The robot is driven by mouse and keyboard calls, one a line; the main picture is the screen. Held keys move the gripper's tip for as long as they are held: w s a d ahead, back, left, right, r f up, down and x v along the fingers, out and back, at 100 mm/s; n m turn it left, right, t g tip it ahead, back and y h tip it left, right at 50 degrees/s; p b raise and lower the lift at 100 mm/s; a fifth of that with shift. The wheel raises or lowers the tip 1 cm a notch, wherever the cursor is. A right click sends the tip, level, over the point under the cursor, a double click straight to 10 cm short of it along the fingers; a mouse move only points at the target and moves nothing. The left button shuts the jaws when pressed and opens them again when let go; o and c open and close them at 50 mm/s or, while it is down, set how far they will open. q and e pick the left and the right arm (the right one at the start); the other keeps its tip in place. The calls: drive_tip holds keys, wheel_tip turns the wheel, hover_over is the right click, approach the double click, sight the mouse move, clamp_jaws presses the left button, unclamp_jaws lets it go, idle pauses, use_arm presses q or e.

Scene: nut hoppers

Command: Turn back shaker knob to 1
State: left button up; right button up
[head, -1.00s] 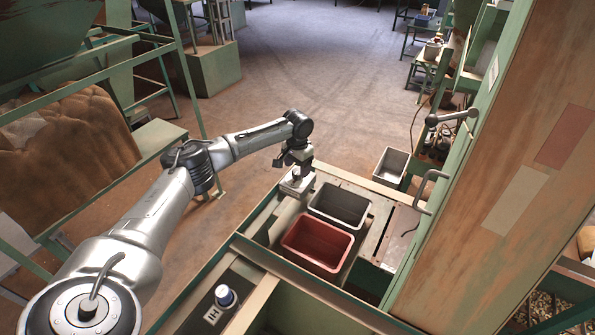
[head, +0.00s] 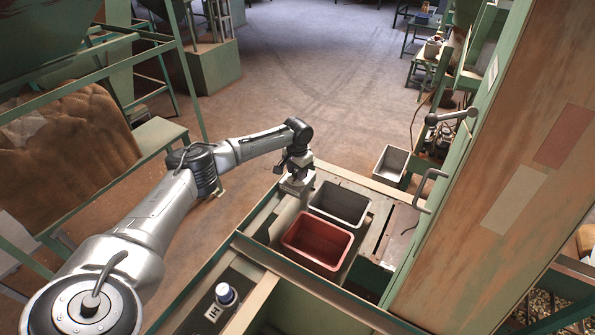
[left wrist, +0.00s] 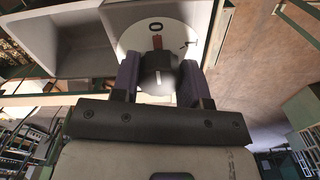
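The back shaker knob (left wrist: 159,74) is dark with a white pointer line. It sits on a pale round dial (left wrist: 190,32) that has a dark ring-shaped mark and a red strip. My left gripper (left wrist: 160,70) has one finger on each side of this knob; whether the fingers touch it is hard to tell. In the head view my left gripper (head: 297,170) is low over a pale control box (head: 297,187) behind the bins, and the knob is hidden there. My right gripper is out of view.
A red bin (head: 318,243) and a grey bin (head: 340,204) sit right of the control box. A smaller grey bin (head: 391,165) stands further back. A green cabinet with a metal handle (head: 428,188) rises at the right. Open floor lies behind the machine.

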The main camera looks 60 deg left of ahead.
use_arm(q)
drive_tip(key=c, duration=0.4)
drive_tip(key=shift+m, duration=0.3)
drive_tip(key=shift+m+p, duration=0.5)
drive_tip(key=m+p, duration=0.1)
drive_tip(key=m, duration=0.1)
drive_tip(key=shift+m, duration=0.3)
drive_tip(key=m, duration=0.3)
drive_tip(key=shift+m+p, duration=0.3)
drive_tip(key=shift+a+m, duration=0.1)
drive_tip(key=shift+m, duration=1.8)
drive_tip(key=shift+w, duration=0.1)
drive_tip(key=o, duration=1)
drive_tip(key=shift+c, duration=0.2)
